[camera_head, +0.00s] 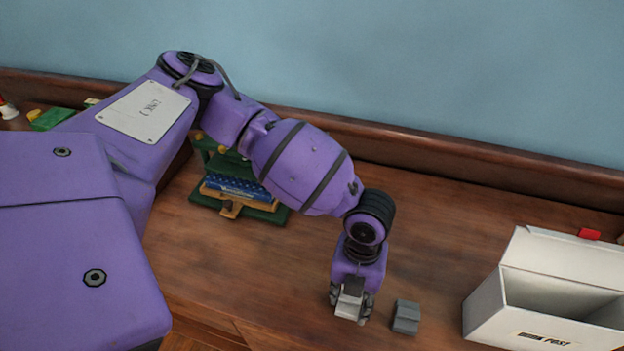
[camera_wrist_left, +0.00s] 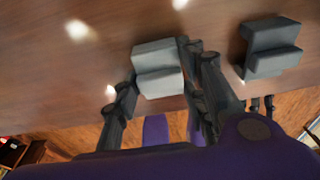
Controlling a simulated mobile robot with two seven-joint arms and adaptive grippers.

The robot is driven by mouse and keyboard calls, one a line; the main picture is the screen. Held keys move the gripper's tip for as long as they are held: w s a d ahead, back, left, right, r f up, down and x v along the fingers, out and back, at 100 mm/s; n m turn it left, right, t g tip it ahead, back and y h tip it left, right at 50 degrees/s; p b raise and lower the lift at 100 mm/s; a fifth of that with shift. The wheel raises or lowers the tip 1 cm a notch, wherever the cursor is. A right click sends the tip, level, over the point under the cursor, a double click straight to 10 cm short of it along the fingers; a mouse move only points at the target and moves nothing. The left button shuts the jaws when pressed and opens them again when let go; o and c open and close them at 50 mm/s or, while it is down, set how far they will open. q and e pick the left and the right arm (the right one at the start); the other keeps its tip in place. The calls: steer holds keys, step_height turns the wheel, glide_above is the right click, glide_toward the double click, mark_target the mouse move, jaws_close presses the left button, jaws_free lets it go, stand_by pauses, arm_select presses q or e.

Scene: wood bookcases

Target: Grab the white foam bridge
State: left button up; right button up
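The white foam bridge (camera_head: 350,303) is a small pale stepped block, low between the fingers of my left gripper (camera_head: 350,306). In the left wrist view the bridge (camera_wrist_left: 158,68) sits between the dark fingertips of my left gripper (camera_wrist_left: 159,62), one at each side. The fingers are very close to its sides, but I cannot tell whether they press on it. The bridge is near the front of the wooden surface; whether it rests there is unclear. My right gripper is not in view.
A darker grey stepped block (camera_head: 406,317) stands just right of my gripper, and also shows in the left wrist view (camera_wrist_left: 271,47). An open white box (camera_head: 484,309) is further right. A green rack (camera_head: 264,213) with books is behind my arm. The surface's front edge is near.

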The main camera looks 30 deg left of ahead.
arm_select(q)
steer(key=shift+c, duration=0.9)
steer(key=shift+r, duration=0.1)
